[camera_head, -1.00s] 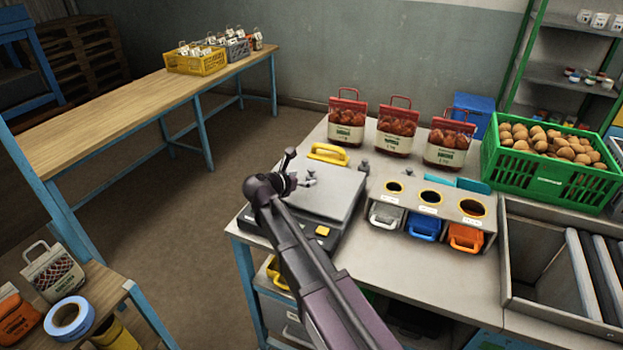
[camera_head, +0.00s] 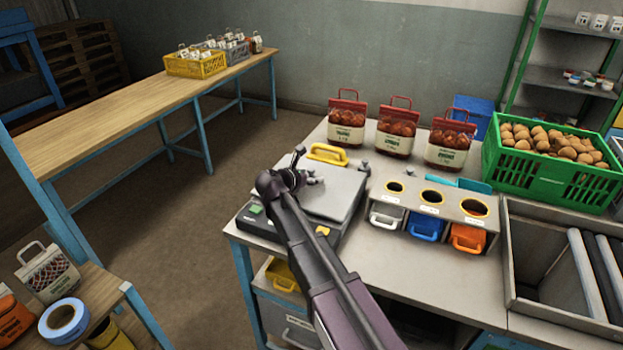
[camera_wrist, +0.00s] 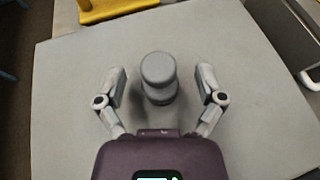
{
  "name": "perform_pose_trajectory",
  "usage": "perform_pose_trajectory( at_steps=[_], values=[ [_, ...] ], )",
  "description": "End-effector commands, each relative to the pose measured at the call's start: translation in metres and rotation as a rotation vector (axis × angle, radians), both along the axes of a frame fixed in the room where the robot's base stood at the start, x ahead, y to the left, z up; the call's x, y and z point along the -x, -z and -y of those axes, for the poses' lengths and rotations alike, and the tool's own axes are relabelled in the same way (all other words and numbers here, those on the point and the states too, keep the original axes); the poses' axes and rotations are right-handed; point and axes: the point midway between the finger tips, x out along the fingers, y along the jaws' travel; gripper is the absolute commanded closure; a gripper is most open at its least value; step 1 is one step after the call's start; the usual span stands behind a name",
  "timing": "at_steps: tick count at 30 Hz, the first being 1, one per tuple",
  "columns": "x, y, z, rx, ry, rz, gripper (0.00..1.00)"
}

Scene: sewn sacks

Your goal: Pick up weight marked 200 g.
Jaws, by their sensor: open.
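A grey knobbed weight (camera_wrist: 158,80) stands upright on the pale scale plate (camera_wrist: 70,110) in the wrist view. No marking on it is readable. My gripper (camera_wrist: 160,76) is open, with one finger on each side of the weight and a gap to both. In the head view my gripper (camera_head: 308,167) is over the scale (camera_head: 335,205), and its fingers and wrist largely hide the weight there. A second small grey weight (camera_head: 363,168) seems to stand by the plate's right edge.
A yellow handle (camera_head: 327,154) lies at the back of the scale. Red-topped sacks (camera_head: 397,135), a green crate of potatoes (camera_head: 545,175) and a grey bin (camera_head: 520,290) fill the bench behind and right.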

Motion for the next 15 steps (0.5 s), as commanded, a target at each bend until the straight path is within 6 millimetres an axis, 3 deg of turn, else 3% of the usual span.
perform_pose_trajectory(
  at_steps=[10,15],
  values=[
    [0.0003,-0.0001,-0.0005,0.0,0.0,0.0,0.15],
    [0.0004,0.0,-0.0005,0.0,0.0,0.0,0.66]
  ],
)
